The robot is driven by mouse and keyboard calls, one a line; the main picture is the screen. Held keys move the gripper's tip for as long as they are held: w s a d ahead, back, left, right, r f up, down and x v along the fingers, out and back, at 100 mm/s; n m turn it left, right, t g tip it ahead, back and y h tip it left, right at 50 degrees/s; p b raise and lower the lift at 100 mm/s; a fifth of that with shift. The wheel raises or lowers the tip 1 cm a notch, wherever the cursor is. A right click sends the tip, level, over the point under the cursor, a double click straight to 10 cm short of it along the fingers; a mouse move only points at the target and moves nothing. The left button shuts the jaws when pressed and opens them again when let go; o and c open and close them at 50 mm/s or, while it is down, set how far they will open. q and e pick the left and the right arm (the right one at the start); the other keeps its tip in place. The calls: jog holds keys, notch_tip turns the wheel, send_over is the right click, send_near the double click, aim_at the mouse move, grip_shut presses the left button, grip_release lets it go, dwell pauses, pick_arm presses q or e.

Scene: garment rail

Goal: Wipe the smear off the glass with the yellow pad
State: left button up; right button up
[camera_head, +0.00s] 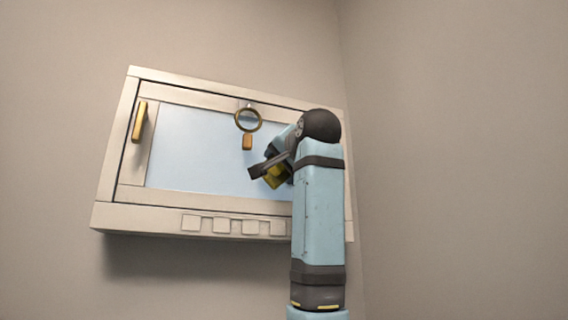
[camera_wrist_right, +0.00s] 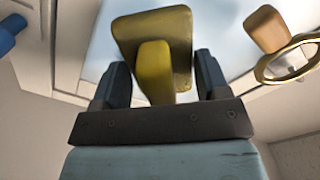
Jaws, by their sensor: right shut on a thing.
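The light blue glass (camera_head: 190,150) is the pane of a cream wall cabinet's door; part of it also shows in the wrist view (camera_wrist_right: 225,35). My right gripper (camera_head: 268,172) is in front of the lower right part of the pane. It is shut on the yellow pad (camera_head: 276,177) by its handle; the pad's broad face shows beyond the fingers in the wrist view (camera_wrist_right: 155,25). I cannot tell whether the pad touches the glass. I cannot make out the smear clearly; my arm and the pad hide part of the pane. My left gripper is not in view.
A brass ring (camera_head: 236,122) with an orange tag (camera_head: 247,142) hangs in front of the pane, just up and left of my right gripper. A brass handle (camera_head: 139,122) is at the door's left. Several square tiles line the cabinet's lower edge. A wall stands at right.

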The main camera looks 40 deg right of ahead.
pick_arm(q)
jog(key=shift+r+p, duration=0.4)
pick_arm(e)
jog(key=shift+x, duration=1)
jog(key=shift+s+d, duration=0.1)
jog(key=shift+s+d, duration=0.2)
jog(key=shift+d, duration=0.45)
jog(key=shift+s+d, duration=0.2)
jog(key=shift+d, duration=0.45)
jog(key=shift+s+d, duration=0.2)
jog(key=shift+d, duration=0.45)
jog(key=shift+s+d, duration=0.15)
jog(key=shift+d, duration=1)
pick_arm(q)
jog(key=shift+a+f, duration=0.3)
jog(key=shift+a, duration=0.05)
pick_arm(e)
jog(key=shift+d+r, duration=0.1)
jog(key=shift+r, duration=0.05)
